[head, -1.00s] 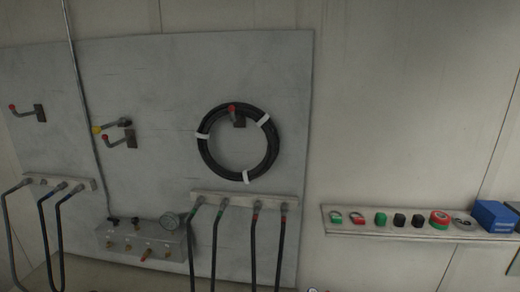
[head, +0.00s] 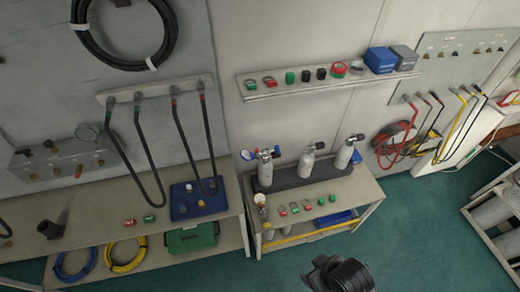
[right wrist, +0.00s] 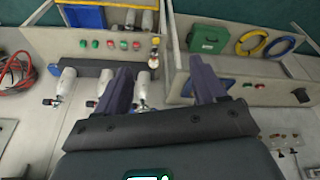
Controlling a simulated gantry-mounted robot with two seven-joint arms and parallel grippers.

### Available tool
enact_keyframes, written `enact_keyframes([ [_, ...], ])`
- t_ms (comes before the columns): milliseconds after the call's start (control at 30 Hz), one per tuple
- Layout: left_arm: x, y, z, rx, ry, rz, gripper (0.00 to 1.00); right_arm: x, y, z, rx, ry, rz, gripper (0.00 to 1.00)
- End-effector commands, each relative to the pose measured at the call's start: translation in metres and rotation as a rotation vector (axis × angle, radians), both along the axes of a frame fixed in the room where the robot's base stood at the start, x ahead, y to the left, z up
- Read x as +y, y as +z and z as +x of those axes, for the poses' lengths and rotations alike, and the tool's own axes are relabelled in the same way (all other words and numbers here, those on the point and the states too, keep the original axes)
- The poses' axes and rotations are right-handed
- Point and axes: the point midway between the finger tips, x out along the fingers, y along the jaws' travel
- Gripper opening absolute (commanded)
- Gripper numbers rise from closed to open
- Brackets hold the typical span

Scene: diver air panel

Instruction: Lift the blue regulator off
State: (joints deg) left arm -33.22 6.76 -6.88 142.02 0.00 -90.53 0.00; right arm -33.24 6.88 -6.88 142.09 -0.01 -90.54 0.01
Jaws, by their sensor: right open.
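The blue regulator (head: 263,153) has blue knobs and sits on top of the leftmost of three white cylinders (head: 265,173) in the head view. The cylinders stand upright in a dark rack (head: 291,175) on a bench. In the right wrist view the scene appears turned around, and that cylinder (right wrist: 143,84) shows between my fingers, with the regulator at its lower end, small and unclear. My right gripper (right wrist: 161,67) is open and empty, apart from the cylinders. Part of my right arm shows at the bottom of the head view. My left gripper is not in view.
Small red and green parts (head: 308,206) and a gauge fitting (head: 260,199) lie along the bench front. A wall shelf (head: 290,88) hangs above the cylinders. Hoses (head: 190,140) hang at the left. The floor (head: 400,225) before the bench is clear.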

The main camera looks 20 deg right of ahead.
Motion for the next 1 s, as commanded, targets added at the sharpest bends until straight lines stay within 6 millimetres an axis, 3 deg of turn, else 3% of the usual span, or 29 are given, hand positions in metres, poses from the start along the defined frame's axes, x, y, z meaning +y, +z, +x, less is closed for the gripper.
enact_keyframes([
  [467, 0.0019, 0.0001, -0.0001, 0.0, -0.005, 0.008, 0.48, 0.0001, -0.0001, -0.0003, 0.001, 0.001, 0.0, 0.7],
  [667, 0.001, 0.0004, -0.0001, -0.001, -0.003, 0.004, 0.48, 0.0001, -0.0002, -0.0003, 0.001, 0.0, 0.0, 1.0],
  [1000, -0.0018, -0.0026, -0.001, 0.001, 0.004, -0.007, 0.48, 0.0056, -0.0062, 0.0067, 0.004, -0.024, 0.013, 1.0],
])
